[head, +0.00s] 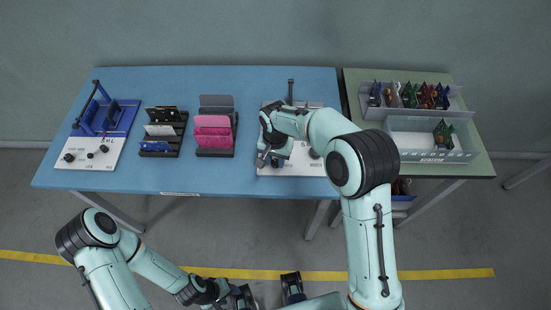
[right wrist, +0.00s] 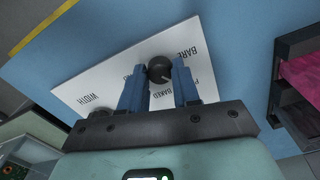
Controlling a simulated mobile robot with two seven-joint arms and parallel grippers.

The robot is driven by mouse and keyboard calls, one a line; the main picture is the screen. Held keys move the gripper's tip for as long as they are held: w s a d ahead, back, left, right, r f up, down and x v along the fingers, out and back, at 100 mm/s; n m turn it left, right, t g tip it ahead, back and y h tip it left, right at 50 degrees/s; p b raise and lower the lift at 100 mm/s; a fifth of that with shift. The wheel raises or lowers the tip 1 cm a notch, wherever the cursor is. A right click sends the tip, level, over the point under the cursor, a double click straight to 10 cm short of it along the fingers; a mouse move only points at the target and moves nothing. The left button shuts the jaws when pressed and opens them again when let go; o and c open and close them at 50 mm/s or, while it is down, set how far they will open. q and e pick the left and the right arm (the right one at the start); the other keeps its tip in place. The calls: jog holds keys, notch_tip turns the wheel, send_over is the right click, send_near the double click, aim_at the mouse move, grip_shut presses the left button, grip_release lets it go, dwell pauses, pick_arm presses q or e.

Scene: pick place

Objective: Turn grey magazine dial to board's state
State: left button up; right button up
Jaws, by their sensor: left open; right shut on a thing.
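A white panel (head: 296,168) with printed words lies near the front edge of the blue table, partly hidden by my right arm in the head view. In the right wrist view the panel (right wrist: 115,75) shows the words BARE, BAKED and WIDTH. A dark round dial (right wrist: 160,69) stands on it between the blue fingers of my right gripper (right wrist: 160,85), which is shut on it. A second dark knob (right wrist: 103,115) near WIDTH is partly hidden. My right gripper also shows in the head view (head: 268,160). My left gripper (head: 243,297) is open and empty, low in front of the table.
Black racks with grey boards (head: 160,130) and pink boards (head: 213,132) stand mid-table. A blue fixture (head: 108,115) with another knobbed white panel (head: 90,153) is at the left. A clear bin (head: 400,150) holding a green board (head: 443,133) stands on the right-hand table.

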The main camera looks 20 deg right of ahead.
aim_at(275, 162)
jog(key=shift+m, duration=0.7)
jog(key=o, duration=1.1)
jog(key=shift+c, duration=0.2)
notch_tip(275, 162, up, 14)
jog(key=p, duration=0.1)
jog(key=shift+f, duration=0.25)
